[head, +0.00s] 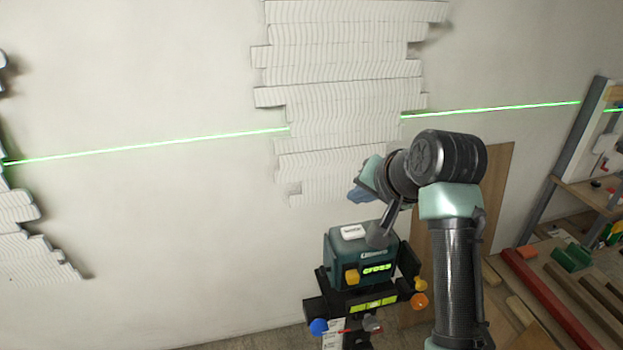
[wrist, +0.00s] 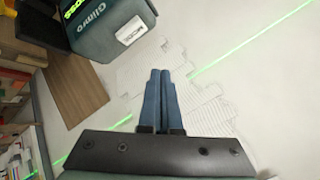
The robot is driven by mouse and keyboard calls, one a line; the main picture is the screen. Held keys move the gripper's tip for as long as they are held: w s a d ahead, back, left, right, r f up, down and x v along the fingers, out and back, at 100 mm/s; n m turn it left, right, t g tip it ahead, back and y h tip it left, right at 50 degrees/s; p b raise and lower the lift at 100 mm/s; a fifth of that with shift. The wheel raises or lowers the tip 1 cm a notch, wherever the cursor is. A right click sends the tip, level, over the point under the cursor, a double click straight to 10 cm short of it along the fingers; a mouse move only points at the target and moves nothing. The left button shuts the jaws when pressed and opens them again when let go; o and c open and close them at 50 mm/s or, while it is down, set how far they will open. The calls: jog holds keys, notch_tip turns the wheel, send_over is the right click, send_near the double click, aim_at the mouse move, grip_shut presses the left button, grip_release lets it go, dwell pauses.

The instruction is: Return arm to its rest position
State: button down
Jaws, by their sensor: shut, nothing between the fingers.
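My gripper (wrist: 160,98) shows in the wrist view with its two blue fingers together, shut and empty. In the head view my gripper (head: 361,190) is partly hidden behind my own arm, near the wall relief and above the laser level's left-rear side. My arm rises at the right of centre, bends at a dark joint and reaches left toward the wall. The dark green laser level (head: 360,256) stands on a black mount with its display lit green. It also shows at the upper left of the wrist view (wrist: 108,32).
A white wavy slatted relief (head: 340,70) hangs on the wall, with another (head: 25,235) at the left edge. A green laser line crosses the wall. A brown board (head: 496,190) leans at the wall. Shelving (head: 590,190) and a bench with wood pieces (head: 545,290) stand at right.

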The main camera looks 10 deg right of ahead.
jog(key=a+r+n+t+b, duration=0.45)
jog(key=a+r+t, duration=0.35)
jog(key=a+r, duration=0.4)
jog(key=s+a+r+n+t+b, duration=0.1)
jog(key=s+r+t, duration=0.4)
jog(key=s, duration=0.5)
jog(key=s+a+r+n+t+h+b, duration=0.1)
jog(key=s+a+r+t+b, duration=0.3)
jog(key=s+r, duration=0.5)
jog(key=shift+s+a+n+t, duration=0.45)
jog(key=shift+s+a+t, duration=0.1)
jog(key=shift+a, duration=0.25)
